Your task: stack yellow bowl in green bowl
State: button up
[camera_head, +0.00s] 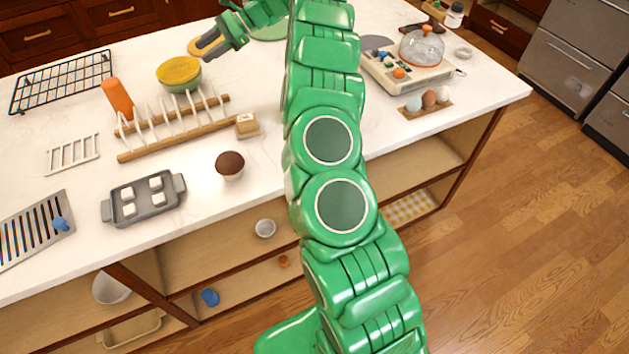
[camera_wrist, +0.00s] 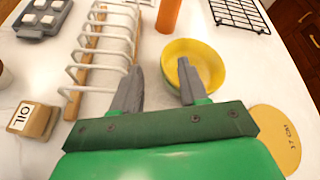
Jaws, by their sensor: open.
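The yellow bowl (camera_head: 179,69) sits in the green bowl (camera_head: 188,86) near the back of the counter, behind the wooden peg rack. My gripper (camera_head: 207,50) is just to the right of the bowls in the head view. In the wrist view my gripper (camera_wrist: 157,75) is open with nothing between its fingers. Its right finger overlaps the near left rim of the bowls; I cannot tell whether it touches.
The peg rack (camera_head: 180,128) and an orange bottle (camera_head: 117,97) stand close to the bowls. A black wire rack (camera_head: 62,80) lies at far left. A yellow disc (camera_wrist: 275,140) lies beside my gripper. An oil block (camera_wrist: 33,119) stands at the rack's end. A muffin (camera_head: 230,165) is nearer the front.

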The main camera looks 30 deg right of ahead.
jog(key=s+a+r+n+g+h, duration=0.1)
jog(key=s+a+r+n+h, duration=0.15)
jog(key=s, duration=0.65)
jog(key=s+a+r+n+g+h, duration=0.1)
jog(key=s+a+r+n, duration=0.25)
jog(key=s, duration=0.55)
jog(key=s+a+r+n+g+h, duration=0.1)
jog(key=s+a+r+n, duration=0.15)
jog(key=s, duration=0.65)
jog(key=s+d+f+n+h, duration=0.2)
jog(key=s+d, duration=0.2)
jog(key=s, duration=0.7)
jog(key=s+d+f+n+h, duration=0.2)
jog(key=s+d+h, duration=0.1)
jog(key=s, duration=0.8)
jog(key=s+d+f+n+h, duration=0.1)
jog(key=s+d+n+h, duration=0.1)
jog(key=s, duration=1)
jog(key=d+h, duration=0.1)
jog(key=d, duration=0.1)
jog(key=shift+d+f, duration=0.4)
